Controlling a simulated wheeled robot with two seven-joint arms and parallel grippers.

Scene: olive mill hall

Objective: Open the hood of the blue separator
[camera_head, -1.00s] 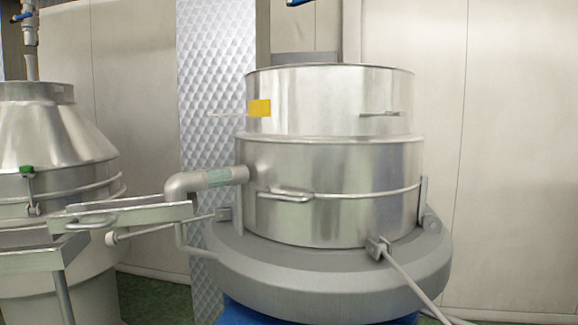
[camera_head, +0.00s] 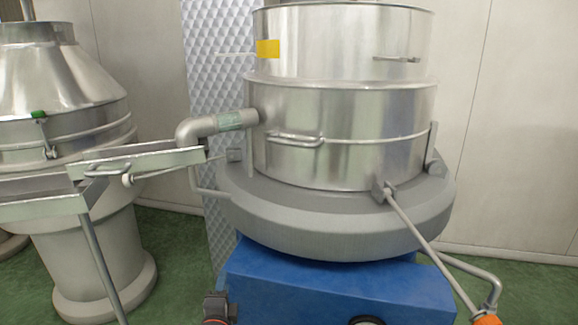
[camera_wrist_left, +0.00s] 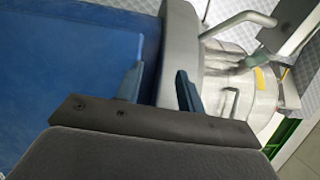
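The blue separator has a blue base (camera_head: 330,285), a grey rounded collar (camera_head: 330,220) and a shiny steel hood (camera_head: 345,125) standing upright and level on the collar. The hood has a bar handle (camera_head: 296,140) in front and a yellow label (camera_head: 268,49). A long rod (camera_head: 415,220) runs from a clamp at the collar down to an orange end (camera_head: 487,320) at lower right. In the left wrist view, my left gripper (camera_wrist_left: 160,88) has two blue fingers apart, with nothing gripped between them; the grey collar lies behind. My right gripper is not visible.
A second steel vessel (camera_head: 60,95) stands at left. A metal chute (camera_head: 130,165) on a leg lies between it and the hood, beside a bent grey pipe (camera_head: 215,125). A dark fitting (camera_head: 216,308) is at the base's lower left. Green floor (camera_head: 185,245) shows between the machines.

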